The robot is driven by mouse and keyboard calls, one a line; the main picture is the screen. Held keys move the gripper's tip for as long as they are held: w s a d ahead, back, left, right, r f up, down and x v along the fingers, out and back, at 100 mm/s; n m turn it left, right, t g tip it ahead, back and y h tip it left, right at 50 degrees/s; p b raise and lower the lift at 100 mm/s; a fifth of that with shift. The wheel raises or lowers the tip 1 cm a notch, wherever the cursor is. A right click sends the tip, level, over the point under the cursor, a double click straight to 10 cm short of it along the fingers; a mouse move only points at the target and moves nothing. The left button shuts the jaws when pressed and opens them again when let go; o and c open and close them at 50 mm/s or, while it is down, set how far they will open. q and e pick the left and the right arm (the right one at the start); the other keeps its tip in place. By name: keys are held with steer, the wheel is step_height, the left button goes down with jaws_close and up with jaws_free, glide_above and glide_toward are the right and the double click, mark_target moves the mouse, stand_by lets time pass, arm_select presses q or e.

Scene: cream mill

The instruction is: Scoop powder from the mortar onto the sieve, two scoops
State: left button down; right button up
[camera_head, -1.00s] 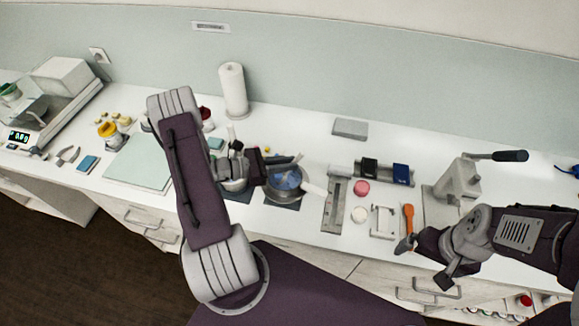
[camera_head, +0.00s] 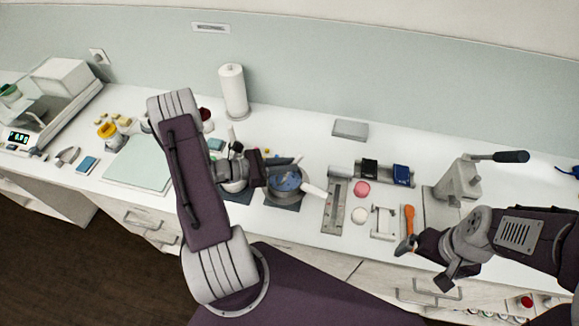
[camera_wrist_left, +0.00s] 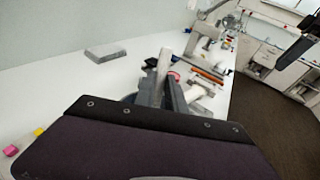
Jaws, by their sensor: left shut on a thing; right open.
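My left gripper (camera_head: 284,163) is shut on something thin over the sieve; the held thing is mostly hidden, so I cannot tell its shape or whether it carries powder. In the left wrist view, the gripper's grey fingers (camera_wrist_left: 165,92) show beyond the dark wrist housing. The sieve (camera_head: 284,180) looks blue inside, with a pale handle (camera_head: 313,189) pointing lower right. A pale bowl, apparently the mortar (camera_head: 236,186), stands left of it, partly covered by my left arm; its contents are hidden. My right gripper (camera_head: 405,246) is open near the counter's front edge, by an orange-handled tool (camera_head: 409,217).
Right of the sieve are a grey ruled plate (camera_head: 335,205), a pink round thing (camera_head: 361,189) and a white frame (camera_head: 383,222). A lever press (camera_head: 458,183) stands farther right. A paper roll (camera_head: 233,91) and a grey block (camera_head: 350,129) stand behind. The back counter between them is clear.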

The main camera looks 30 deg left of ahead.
arm_select(q)
steer(key=shift+r+p, duration=2.65)
steer(key=shift+r, duration=0.85)
steer(key=shift+f, duration=0.1)
steer(key=shift+f, duration=0.15)
